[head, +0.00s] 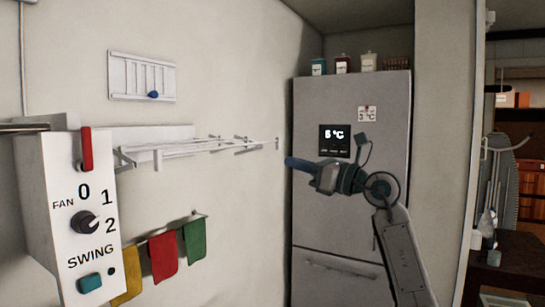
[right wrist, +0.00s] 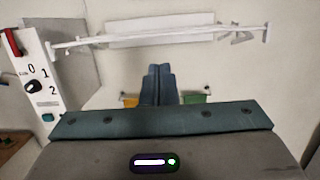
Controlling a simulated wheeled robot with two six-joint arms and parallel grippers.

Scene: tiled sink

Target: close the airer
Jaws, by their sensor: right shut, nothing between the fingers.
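The airer (head: 205,147) is a white wall-mounted rack. Its frame stands out from the wall, folded out roughly level, with a pale back panel behind it. In the right wrist view the airer (right wrist: 165,32) spans the upper part, with its long front bar across the panel. My right gripper (head: 289,162) is shut and empty, pointing left, just right of and slightly below the airer's right end in the head view. Its blue-grey fingers (right wrist: 159,72) lie together below the airer's bar in the right wrist view, apart from it in the picture. My left gripper is not in view.
A white control box (head: 75,215) with a fan knob and red lever stands at the left front. Yellow, red and green cloths (head: 163,257) hang from a rail below the airer. A grey fridge (head: 345,200) stands behind my right arm. A slider panel (head: 141,78) is above.

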